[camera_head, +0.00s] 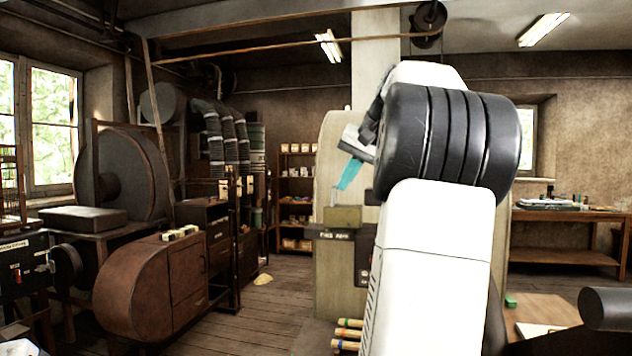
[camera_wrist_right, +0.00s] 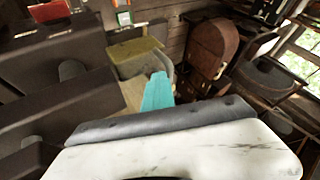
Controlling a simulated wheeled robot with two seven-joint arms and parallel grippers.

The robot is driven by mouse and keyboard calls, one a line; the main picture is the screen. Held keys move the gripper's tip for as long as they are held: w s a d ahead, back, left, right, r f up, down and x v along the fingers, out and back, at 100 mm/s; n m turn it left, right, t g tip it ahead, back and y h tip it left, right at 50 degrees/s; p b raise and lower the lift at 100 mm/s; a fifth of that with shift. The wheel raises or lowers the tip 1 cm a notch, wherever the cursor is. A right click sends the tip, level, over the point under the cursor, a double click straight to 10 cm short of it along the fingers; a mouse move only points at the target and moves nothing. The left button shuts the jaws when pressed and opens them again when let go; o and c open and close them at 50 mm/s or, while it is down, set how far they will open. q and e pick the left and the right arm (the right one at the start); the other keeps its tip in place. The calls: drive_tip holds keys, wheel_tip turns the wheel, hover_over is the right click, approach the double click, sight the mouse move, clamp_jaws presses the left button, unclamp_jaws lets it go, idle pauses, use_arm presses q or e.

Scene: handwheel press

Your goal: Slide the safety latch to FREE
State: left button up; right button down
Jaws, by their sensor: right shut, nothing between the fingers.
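My right arm fills the middle of the head view, and its gripper (camera_head: 347,176) with teal fingertips points down and left. The fingers are shut and empty. The tips are just above an olive-yellow block (camera_head: 343,216) on the pale press column (camera_head: 332,285); whether they touch anything there I cannot tell. A dark bar with small lettering (camera_head: 334,236) sits below the block. In the right wrist view the teal fingers (camera_wrist_right: 157,92) are near the yellow block (camera_wrist_right: 135,52). I cannot make out the latch itself or its position. My left gripper is not in view.
A brown rounded cabinet (camera_head: 150,280) and machinery stand at the left. Shelves (camera_head: 295,200) are at the back, and a wooden bench (camera_head: 565,225) is at the right. Several coloured-banded rods (camera_head: 347,335) lie low in front. Open floor (camera_head: 275,300) is left of the column.

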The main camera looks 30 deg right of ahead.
drive_tip(key=v, duration=0.7)
drive_tip(key=shift+s+r, duration=0.2)
drive_tip(key=shift+s, duration=0.05)
drive_tip(key=s+a+f+n, duration=0.2)
drive_tip(key=s+a+f, duration=0.3)
drive_tip(key=a+f, duration=0.4)
drive_tip(key=s+a+f+n+g, duration=0.1)
drive_tip(key=s+a+f+n, duration=0.1)
drive_tip(key=s+a+f, duration=0.3)
drive_tip(key=s+a+f+n, duration=0.3)
drive_tip(key=s+a+f, duration=0.2)
drive_tip(key=a+f, duration=0.8)
wheel_tip(320, 180, down, 4)
drive_tip(key=shift+s+r+g+y, duration=0.2)
drive_tip(key=shift+s+g+y, duration=0.1)
drive_tip(key=shift+y, duration=0.1)
